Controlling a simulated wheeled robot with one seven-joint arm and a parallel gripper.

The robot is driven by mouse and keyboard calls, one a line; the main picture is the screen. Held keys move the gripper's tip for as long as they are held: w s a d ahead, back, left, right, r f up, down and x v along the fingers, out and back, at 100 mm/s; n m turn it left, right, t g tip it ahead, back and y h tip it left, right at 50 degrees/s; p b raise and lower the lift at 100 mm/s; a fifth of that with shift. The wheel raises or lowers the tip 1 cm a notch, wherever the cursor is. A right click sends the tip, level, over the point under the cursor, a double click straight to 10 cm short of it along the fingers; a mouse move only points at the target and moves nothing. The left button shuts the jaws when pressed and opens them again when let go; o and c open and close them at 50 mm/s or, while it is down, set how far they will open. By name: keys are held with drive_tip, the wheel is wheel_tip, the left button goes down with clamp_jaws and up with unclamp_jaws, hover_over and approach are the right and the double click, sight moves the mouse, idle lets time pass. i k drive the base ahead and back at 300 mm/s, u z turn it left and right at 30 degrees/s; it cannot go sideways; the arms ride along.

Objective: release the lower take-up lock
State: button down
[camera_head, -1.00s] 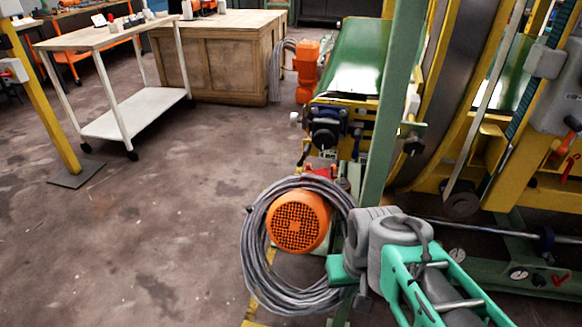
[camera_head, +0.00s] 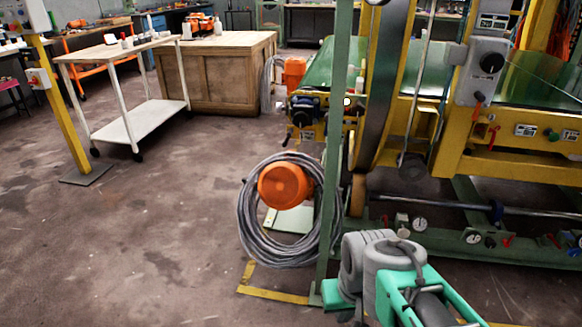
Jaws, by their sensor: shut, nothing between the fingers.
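I cannot tell which part is the lower take-up lock. A red lever (camera_head: 492,136) shows on the yellow panel above, and an orange-red lever (camera_head: 478,103) hangs below the grey box with a black knob. My arm, with grey joints and teal links, fills the bottom centre-right in front of the machine. My gripper's fingers do not show. My arm appears apart from the levers.
A green post (camera_head: 332,170) stands left of the machine. Beside it are an orange motor (camera_head: 285,186) and a grey cable coil (camera_head: 250,235) on the floor. Round gauges (camera_head: 420,223) sit on the lower frame. A white trolley (camera_head: 140,122) stands far left.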

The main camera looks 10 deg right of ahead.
sight(290, 131)
drive_tip(key=z, duration=0.05)
drive_tip(key=k, duration=0.35)
drive_tip(key=u, duration=0.9)
drive_tip(key=i, duration=0.75)
drive_tip(key=u, duration=1.1)
drive_tip(key=i, duration=1.8)
drive_tip(key=z, duration=1.3)
drive_tip(key=i, duration=0.75)
drive_tip(key=z, duration=0.8)
